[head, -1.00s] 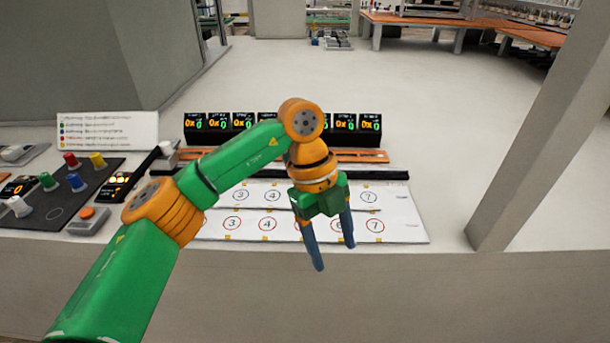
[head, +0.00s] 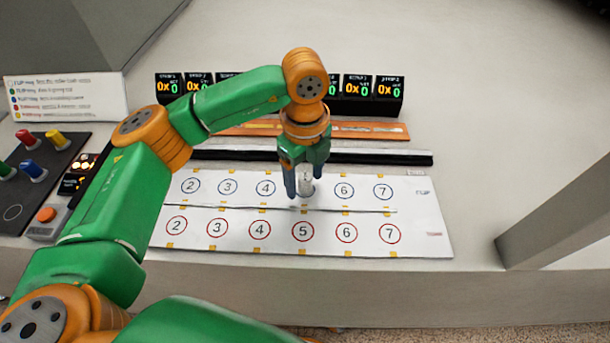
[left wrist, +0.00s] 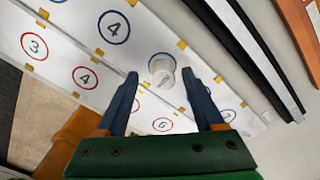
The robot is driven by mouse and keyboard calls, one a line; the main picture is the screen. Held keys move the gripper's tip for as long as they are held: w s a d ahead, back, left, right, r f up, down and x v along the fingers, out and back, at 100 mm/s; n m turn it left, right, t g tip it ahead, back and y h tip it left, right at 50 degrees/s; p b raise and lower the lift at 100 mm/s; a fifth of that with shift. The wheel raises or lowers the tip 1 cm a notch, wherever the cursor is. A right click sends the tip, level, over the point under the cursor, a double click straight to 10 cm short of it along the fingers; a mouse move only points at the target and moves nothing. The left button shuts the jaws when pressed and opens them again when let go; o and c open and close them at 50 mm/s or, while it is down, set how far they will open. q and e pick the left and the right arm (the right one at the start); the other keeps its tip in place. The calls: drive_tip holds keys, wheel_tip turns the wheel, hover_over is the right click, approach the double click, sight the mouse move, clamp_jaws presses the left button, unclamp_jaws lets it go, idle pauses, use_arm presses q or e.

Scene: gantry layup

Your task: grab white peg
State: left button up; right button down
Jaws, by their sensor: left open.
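A white peg (head: 306,184) stands upright on the blue-ringed spot between the blue 4 and 6 on the white numbered sheet (head: 425,215). My left gripper (head: 305,190) is open, pointing down, with its two blue fingers on either side of the peg in the head view. In the left wrist view the peg (left wrist: 162,70) shows just beyond the gap between the fingertips (left wrist: 163,76). I cannot tell whether a finger touches it. The peg's top is partly hidden by the gripper in the head view. My right gripper is not in view.
A black bar (head: 380,157) and an orange strip (head: 375,131) run behind the sheet, with counter displays (head: 390,88) beyond. A dark panel with coloured pegs (head: 55,165) and an orange button (head: 46,215) lie at left. A grey post (head: 570,205) stands at right.

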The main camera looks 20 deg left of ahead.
use_arm(q)
drive_tip(key=shift+w+f, duration=0.15)
drive_tip(key=shift+f, duration=0.2)
drive_tip(key=shift+w+f, duration=0.1)
drive_tip(key=shift+w, duration=0.05)
clamp_jaws()
